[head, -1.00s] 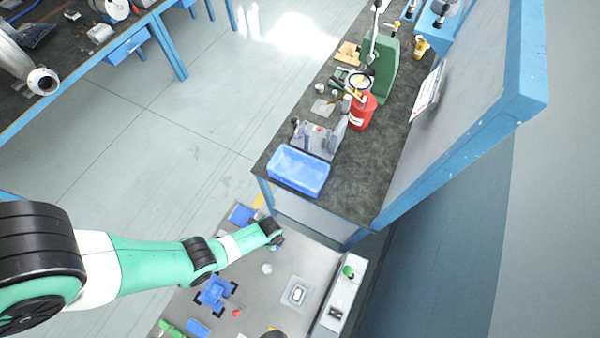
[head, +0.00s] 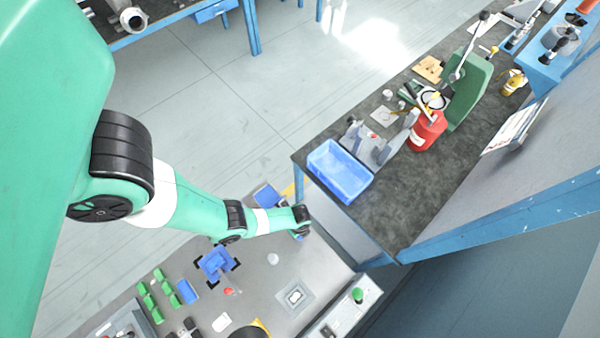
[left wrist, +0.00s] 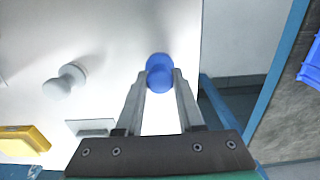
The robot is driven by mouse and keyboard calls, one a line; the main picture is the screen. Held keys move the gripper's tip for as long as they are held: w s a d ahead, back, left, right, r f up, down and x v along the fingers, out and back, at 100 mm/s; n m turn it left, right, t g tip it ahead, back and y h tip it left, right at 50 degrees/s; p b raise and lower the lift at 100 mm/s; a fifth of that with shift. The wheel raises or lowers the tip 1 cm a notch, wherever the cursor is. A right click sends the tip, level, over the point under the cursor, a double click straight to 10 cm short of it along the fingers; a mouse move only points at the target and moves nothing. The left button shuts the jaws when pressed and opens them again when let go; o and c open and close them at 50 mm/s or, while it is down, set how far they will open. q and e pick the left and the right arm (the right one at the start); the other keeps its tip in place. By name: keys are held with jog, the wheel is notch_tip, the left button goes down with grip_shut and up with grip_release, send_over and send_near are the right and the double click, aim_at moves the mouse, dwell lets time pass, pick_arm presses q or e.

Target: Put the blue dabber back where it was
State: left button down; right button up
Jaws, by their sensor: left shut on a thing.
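The blue dabber (left wrist: 160,72) has a round knob shape. It sits between the fingertips of my left gripper (left wrist: 161,84) in the left wrist view. The fingers are closed on its sides, over a pale surface. Whether its lower end touches that surface I cannot tell. In the head view my left arm ends near the bench's right side, and its wrist (head: 301,222) mostly hides the fingers and dabber. A pale grey dabber-like piece (left wrist: 65,80) lies to the left in the left wrist view; a whitish piece (head: 273,259) shows near the arm in the head view. My right gripper is not in view.
A blue tray (head: 268,196) lies at the bench's far edge. A blue holder (head: 216,264), several green blocks and a square plate (head: 294,297) are on the bench. A control box with a green button (head: 357,295) stands right. A blue bin (head: 341,171) sits on the dark side bench.

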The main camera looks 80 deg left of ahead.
pick_arm(q)
jog(key=c, duration=0.5)
grip_release()
notch_tip(320, 180, up, 8)
jog(key=p, duration=0.7)
jog(key=shift+p, duration=0.35)
jog(key=shift+f, duration=0.1)
